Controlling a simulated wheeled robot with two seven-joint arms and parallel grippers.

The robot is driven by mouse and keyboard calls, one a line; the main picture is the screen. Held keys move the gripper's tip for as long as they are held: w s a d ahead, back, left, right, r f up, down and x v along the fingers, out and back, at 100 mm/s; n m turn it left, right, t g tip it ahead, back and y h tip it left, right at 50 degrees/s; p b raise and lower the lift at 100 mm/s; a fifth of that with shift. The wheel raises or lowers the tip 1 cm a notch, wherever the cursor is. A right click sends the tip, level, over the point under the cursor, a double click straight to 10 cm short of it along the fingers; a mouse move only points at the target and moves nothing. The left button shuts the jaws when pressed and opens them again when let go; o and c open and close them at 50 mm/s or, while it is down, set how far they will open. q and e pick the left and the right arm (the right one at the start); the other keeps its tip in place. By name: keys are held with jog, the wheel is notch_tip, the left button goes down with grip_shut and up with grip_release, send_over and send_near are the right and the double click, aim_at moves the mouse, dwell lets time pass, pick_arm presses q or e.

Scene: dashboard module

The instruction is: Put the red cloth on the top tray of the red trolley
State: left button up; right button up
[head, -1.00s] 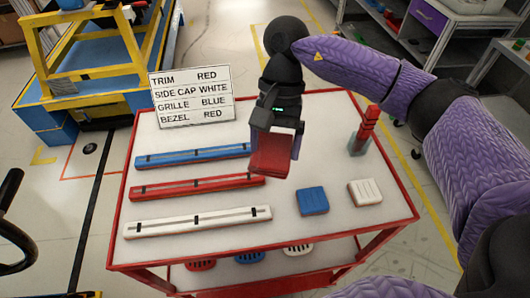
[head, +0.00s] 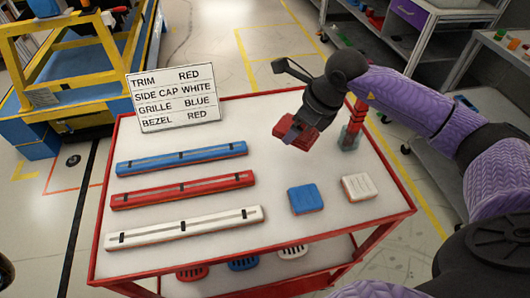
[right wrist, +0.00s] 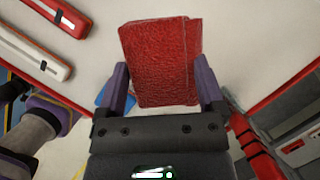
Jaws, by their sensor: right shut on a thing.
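The red cloth (head: 291,137), folded into a flat rectangle, is in my right gripper (head: 300,128). In the right wrist view the cloth (right wrist: 155,60) sits between the two purple fingers (right wrist: 162,88), its textured face and a fold edge showing. The gripper is over the back right part of the white top tray (head: 262,240) of the red trolley. I cannot tell whether the cloth touches the tray. My left gripper is in neither view.
A blue bar (head: 182,158), a red bar (head: 182,190) and a white bar (head: 184,228) lie on the tray's left. A blue block (head: 305,199) and a white block (head: 358,187) lie front right. A red-topped holder (head: 351,130) stands close right of the gripper. A sign (head: 172,99) stands behind.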

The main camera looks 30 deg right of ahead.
aim_at(289, 154)
notch_tip(289, 154, down, 7)
jog(key=shift+r+b, duration=0.2)
jog(key=shift+b, duration=0.5)
jog(key=shift+f, duration=0.25)
jog(key=shift+r, duration=0.1)
jog(key=o, duration=1)
jog(key=shift+c, duration=0.2)
jog(key=shift+r, duration=0.15)
jog(key=p+v, duration=0.2)
jog(key=v, duration=0.9)
jog(key=shift+s+d+r+p, duration=0.1)
jog(key=shift+s+r+p, duration=0.05)
jog(key=shift+r+p, duration=0.25)
